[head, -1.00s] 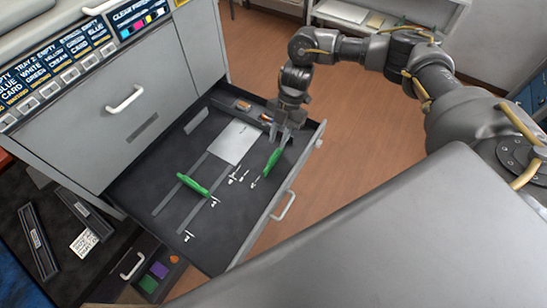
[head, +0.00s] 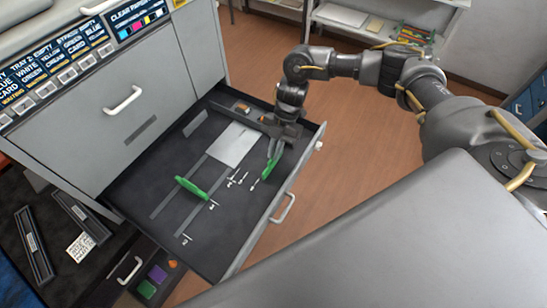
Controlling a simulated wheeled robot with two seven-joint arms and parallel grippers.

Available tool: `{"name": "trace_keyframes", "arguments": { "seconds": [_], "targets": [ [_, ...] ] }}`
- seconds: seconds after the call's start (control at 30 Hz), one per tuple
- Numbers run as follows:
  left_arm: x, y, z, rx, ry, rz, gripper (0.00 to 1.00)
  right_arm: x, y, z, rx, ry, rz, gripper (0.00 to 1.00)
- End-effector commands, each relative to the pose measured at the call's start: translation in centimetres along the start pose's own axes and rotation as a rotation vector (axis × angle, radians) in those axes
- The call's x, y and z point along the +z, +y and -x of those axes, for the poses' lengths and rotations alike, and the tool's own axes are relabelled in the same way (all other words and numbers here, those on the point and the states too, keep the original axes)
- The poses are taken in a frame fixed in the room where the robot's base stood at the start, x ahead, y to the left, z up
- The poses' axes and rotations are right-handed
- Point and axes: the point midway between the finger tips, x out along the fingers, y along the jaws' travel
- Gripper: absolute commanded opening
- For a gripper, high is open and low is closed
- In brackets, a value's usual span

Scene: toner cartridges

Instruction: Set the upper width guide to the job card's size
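The pulled-out paper drawer (head: 160,225) holds two green width guides. One green guide (head: 192,187) stands near the drawer's middle, and the other green guide (head: 273,163) stands nearer the handle side. White marks (head: 238,178) lie on the floor between and below them. My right gripper (head: 276,143) is down in the drawer, right at the top end of the handle-side guide. Its fingertips are partly hidden, so I cannot tell whether they close on the guide. A white card with dark writing (head: 81,247) lies at lower left; its text is unreadable. My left gripper is not in view.
A white sheet (head: 234,145) lies at the back of the drawer. The printer front has a handle (head: 123,100) and a labelled panel (head: 45,75). A lower compartment with dark bars (head: 34,245) and coloured blocks (head: 147,289) lies at lower left.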

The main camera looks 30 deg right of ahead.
Motion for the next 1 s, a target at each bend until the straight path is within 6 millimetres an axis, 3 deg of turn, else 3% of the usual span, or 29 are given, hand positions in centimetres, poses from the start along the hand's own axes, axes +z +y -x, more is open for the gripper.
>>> {"name": "trace_keyframes", "arguments": {
  "seconds": [0.17, 0.9, 0.93, 1.0],
  "targets": [
    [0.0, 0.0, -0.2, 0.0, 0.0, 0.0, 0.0, 0.1, 0.3, -0.1, 0.001, -0.001, 0.0, 0.0],
    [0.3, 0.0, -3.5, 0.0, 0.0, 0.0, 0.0, 0.1, 5.3, -0.1, 0.003, -0.001, 0.001, 0.0],
    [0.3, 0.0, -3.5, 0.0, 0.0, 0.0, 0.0, 0.1, 5.4, 0.0, 0.002, -0.001, 0.0, 0.09],
    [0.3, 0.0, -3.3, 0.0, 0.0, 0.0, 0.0, 0.0, 5.3, 0.1, 0.001, 0.0, 0.0, 0.18]
  ]
}}
